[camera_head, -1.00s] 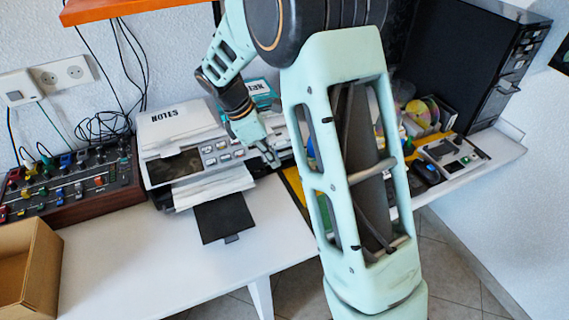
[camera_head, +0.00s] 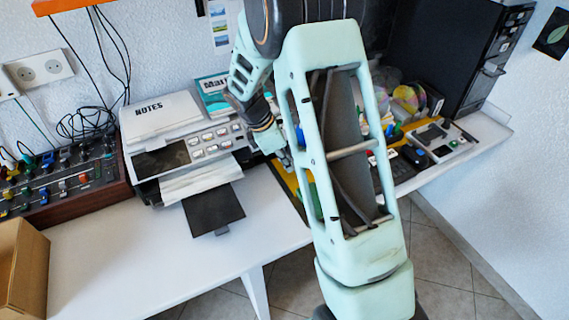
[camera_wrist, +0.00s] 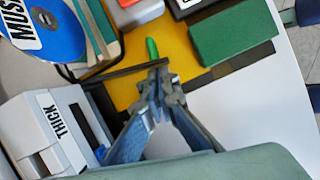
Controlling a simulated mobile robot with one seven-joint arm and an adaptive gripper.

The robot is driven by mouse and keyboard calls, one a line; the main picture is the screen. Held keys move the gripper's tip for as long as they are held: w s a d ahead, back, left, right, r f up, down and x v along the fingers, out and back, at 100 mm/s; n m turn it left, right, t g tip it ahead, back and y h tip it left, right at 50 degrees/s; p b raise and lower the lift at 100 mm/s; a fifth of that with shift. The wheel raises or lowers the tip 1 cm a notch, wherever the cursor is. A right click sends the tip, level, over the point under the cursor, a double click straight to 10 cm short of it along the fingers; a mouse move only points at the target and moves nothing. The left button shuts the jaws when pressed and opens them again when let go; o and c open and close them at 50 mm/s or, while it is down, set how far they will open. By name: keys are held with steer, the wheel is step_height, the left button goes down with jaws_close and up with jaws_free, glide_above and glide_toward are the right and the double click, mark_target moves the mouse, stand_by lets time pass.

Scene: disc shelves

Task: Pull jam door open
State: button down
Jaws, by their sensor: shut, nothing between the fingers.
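The white and grey printer (camera_head: 185,150) stands on the white table in the head view, with paper and a black flap (camera_head: 213,210) sticking out at its front. I cannot pick out the jam door with certainty. My gripper (camera_head: 286,160) is at the printer's right side in the head view, partly hidden by my arm. In the wrist view my gripper (camera_wrist: 160,72) has its fingertips together and empty, above the dark edge of a yellow mat.
A green block (camera_wrist: 232,35), a thin green object (camera_wrist: 152,50) and a blue disc (camera_wrist: 45,30) lie near my gripper. A mixer board (camera_head: 65,190) and a cardboard box (camera_head: 22,270) stand left. The white table (camera_head: 150,255) is clear in front.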

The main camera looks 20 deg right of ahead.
steer(key=shift+s+d+r+n+t+p, duration=0.15)
steer(key=shift+d+n+t+p, duration=0.25)
steer(key=shift+d+n, duration=0.3)
steer(key=shift+d+p, duration=0.3)
steer(key=shift+d, duration=0.3)
